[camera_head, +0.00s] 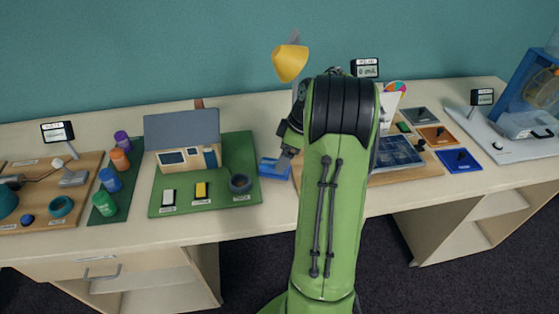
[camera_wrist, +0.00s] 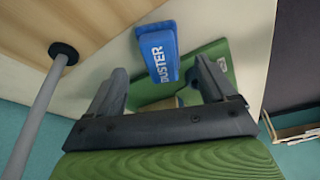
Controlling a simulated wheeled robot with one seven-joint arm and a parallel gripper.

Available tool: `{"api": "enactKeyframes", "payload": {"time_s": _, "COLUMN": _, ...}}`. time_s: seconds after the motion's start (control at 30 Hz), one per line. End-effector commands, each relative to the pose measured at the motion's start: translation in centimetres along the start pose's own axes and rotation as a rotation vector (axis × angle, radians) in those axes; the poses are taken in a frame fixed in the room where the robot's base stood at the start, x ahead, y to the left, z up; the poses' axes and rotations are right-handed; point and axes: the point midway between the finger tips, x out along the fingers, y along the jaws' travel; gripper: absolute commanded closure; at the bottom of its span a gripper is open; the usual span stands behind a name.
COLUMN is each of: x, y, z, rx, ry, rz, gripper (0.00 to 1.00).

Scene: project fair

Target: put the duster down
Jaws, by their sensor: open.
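The blue duster (camera_head: 273,169) lies on the pale tabletop, between the green board with the model house and the wooden board partly behind my arm. In the wrist view the duster (camera_wrist: 158,50) shows its white DUSTER lettering and lies just beyond my fingertips, in line with the gap between them. My gripper (camera_wrist: 161,76) is open, with one finger to each side and nothing visibly held. In the head view my gripper (camera_head: 287,154) is right above and beside the duster, partly hidden by my green arm.
The green board (camera_head: 232,147) with a model house (camera_head: 184,140) is close on the left. A yellow lamp (camera_head: 290,63) stands behind my gripper. A wooden board (camera_head: 405,174) with a dark panel is on the right. Bare tabletop (camera_head: 262,226) shows in front.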

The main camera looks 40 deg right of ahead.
Motion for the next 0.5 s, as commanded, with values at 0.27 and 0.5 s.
{"api": "enactKeyframes", "payload": {"time_s": 0.27, "x": -6.1, "y": 0.0, "z": -0.1, "rx": 0.001, "ry": 0.000, "rz": 0.001, "gripper": 0.16}}
{"api": "enactKeyframes", "payload": {"time_s": 0.5, "x": -6.6, "y": 0.0, "z": 0.0, "rx": 0.000, "ry": -0.001, "rz": -0.001, "gripper": 0.16}}
